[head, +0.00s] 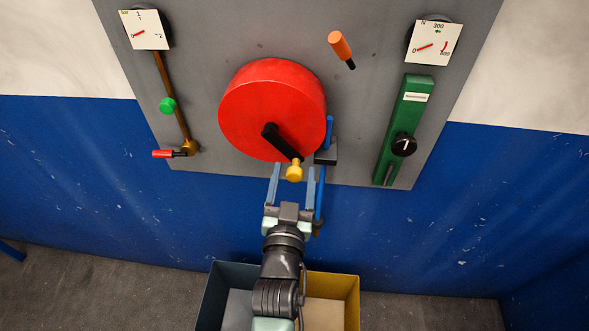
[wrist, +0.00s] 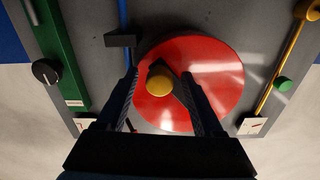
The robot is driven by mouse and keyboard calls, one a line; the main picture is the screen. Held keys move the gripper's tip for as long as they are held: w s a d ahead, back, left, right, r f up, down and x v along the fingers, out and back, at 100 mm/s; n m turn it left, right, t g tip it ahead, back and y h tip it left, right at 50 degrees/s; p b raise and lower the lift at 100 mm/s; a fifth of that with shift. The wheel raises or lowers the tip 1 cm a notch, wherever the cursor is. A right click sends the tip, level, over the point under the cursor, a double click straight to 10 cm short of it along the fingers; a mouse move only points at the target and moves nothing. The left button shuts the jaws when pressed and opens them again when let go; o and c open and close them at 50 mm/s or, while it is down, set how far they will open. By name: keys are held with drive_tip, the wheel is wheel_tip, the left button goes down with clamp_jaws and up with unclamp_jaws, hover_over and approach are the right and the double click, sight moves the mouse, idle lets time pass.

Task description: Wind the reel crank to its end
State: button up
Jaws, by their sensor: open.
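The red reel (head: 265,105) is a large round drum on the grey panel. Its black crank arm (head: 280,140) points down and slightly right in the head view, with a yellow knob (head: 294,171) at its end. My gripper (head: 293,170) is open, its two fingers reaching up to either side of the yellow knob. In the wrist view the yellow knob (wrist: 160,80) shows between the fingers of my gripper (wrist: 161,78), in front of the red reel (wrist: 205,85). I cannot tell whether either finger touches the knob.
A blue hose or rod (head: 330,132) with a dark block (head: 326,157) is right of the reel. An orange handle (head: 340,45) sits above right. Bins (head: 346,289) stand below.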

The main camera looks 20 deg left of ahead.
drive_tip(key=shift+w+a, duration=0.15)
drive_tip(key=shift+w, duration=0.4)
clamp_jaws()
idle(1.1)
